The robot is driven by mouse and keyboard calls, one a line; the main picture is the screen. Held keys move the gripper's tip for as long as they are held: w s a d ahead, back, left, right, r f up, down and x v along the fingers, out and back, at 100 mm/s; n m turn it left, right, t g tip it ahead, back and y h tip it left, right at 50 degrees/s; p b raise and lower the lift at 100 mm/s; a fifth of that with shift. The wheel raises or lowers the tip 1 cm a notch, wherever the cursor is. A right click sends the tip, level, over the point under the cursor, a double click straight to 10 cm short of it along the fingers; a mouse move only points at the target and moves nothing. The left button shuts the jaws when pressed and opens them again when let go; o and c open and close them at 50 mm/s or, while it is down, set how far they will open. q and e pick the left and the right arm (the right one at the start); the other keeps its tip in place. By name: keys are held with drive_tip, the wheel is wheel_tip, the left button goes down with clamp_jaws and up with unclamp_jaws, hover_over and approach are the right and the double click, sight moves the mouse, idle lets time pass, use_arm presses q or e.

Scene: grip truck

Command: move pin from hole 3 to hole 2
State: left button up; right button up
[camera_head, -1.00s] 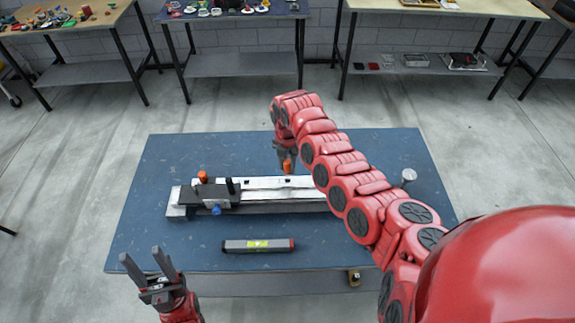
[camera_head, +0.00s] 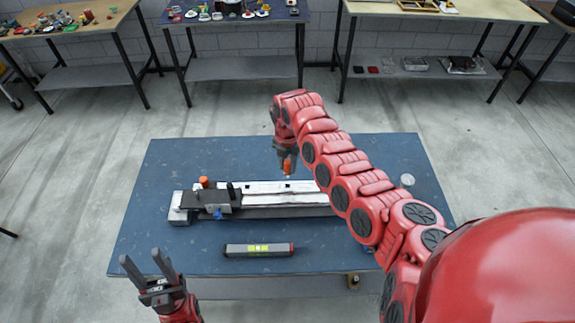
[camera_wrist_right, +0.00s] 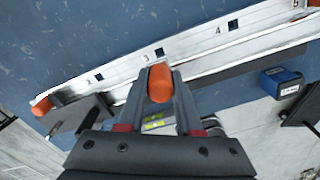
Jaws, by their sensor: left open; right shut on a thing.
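My right gripper (camera_head: 285,155) is shut on an orange pin (camera_wrist_right: 159,84), which also shows in the head view (camera_head: 287,165). The pin is held above the pale metal rail (camera_head: 310,197), apart from it in the head view. In the right wrist view the rail has square holes: hole 3 (camera_wrist_right: 159,52) is just beyond the pin, hole 2 (camera_wrist_right: 98,77) to its left and hole 4 (camera_wrist_right: 233,24) to its right. Hole 3 looks dark and empty. The pin's lower end is hidden in the wrist view. My left gripper (camera_head: 147,262) is open and empty near the table's front-left corner.
The rail lies on a blue table (camera_head: 170,160). A dark bar with a yellow label (camera_head: 258,250) lies in front. A blue box (camera_wrist_right: 281,82) sits right of the pin.

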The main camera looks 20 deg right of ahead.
drive_tip(key=shift+r+p, duration=1.3)
drive_tip(key=shift+r, duration=1.1)
drive_tip(key=shift+r+p, duration=0.4)
drive_tip(key=shift+r, duration=0.65)
